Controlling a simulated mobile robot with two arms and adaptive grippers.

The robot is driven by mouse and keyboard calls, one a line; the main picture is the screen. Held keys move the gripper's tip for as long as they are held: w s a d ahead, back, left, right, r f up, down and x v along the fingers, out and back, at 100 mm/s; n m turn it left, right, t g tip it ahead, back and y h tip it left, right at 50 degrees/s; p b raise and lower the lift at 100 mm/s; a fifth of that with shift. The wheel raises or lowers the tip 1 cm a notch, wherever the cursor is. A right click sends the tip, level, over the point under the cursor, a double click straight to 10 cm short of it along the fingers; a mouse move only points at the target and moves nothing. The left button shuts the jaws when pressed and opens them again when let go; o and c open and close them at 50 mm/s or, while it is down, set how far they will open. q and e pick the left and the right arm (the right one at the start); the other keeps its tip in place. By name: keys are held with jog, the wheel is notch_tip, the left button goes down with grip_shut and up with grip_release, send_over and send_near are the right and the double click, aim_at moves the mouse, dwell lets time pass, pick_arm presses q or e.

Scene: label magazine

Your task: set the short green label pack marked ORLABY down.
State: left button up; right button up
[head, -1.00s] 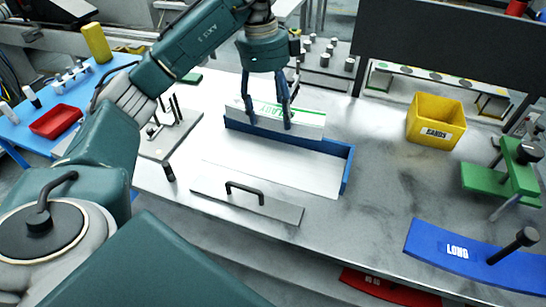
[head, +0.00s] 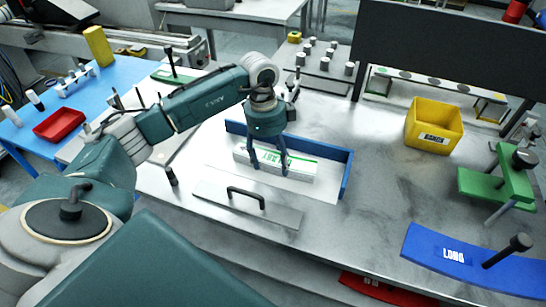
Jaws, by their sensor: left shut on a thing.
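The label pack (head: 301,169) is a white block with green print on its top face, partly hidden by my fingers, so I cannot read the full name. My left gripper (head: 270,170) is shut on it, with the fingers coming down from above. The pack is low inside the blue-edged magazine (head: 346,176), in front of its back wall and roughly parallel to it. I cannot tell whether its underside touches the white floor. My right gripper is not in view.
A grey plate with a black handle (head: 246,207) lies along the front of the magazine. A yellow bin (head: 433,128), a green clamp-like fixture (head: 490,184) and a blue piece marked LONG (head: 430,246) are to the right. Bare metal tabletop (head: 385,190) lies between.

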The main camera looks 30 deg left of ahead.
aim_at(268, 159)
pick_arm(q)
jog(key=o, duration=1.4)
jog(key=shift+o, duration=0.7)
notch_tip(268, 159, up, 12)
jog(key=a+b, duration=0.1)
jog(key=b, duration=0.1)
jog(key=shift+s+a+b, duration=0.15)
jog(key=shift+s+b, duration=0.05)
jog(key=shift+b, duration=0.2)
